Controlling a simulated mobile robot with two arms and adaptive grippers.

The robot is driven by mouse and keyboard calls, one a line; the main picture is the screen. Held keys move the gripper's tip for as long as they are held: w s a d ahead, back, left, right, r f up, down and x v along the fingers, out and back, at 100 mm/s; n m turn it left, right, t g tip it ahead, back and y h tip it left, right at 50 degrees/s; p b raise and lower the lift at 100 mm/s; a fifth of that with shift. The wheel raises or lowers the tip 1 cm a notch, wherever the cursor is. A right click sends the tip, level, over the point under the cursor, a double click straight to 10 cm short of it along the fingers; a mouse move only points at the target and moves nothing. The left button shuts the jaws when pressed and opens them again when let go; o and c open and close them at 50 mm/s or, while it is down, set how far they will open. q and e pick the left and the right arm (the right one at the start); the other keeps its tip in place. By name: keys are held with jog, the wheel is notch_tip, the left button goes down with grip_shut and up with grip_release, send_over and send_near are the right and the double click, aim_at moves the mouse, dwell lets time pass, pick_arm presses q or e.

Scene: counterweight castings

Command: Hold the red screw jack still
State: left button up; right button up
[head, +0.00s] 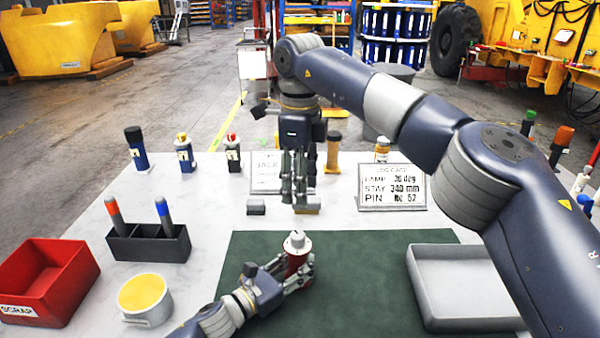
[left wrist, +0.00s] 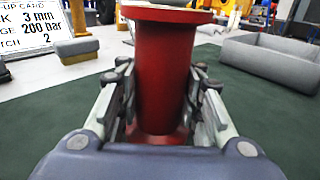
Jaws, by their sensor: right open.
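The red screw jack (head: 296,252) stands upright on the green mat (head: 350,290), with a pale top. In the left wrist view the red body (left wrist: 165,75) fills the middle between two fingers. My left gripper (head: 298,275) is low around it, with a finger on each side that appears to press on the body. My right gripper (head: 296,195) points down behind the jack, open, its fingertips close to a small tan block (head: 308,209). Whether the fingertips touch that block I cannot tell.
A red scrap bin (head: 75,285), a pot with yellow contents (head: 145,295) and a dark holder (head: 150,246) with two markers stand left. Cards, including one (head: 391,187), and several bottles line the back. My right arm crosses the right side.

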pick_arm(q)
jog(key=o, duration=0.6)
jog(key=shift+a, duration=0.1)
jog(key=shift+c, duration=0.2)
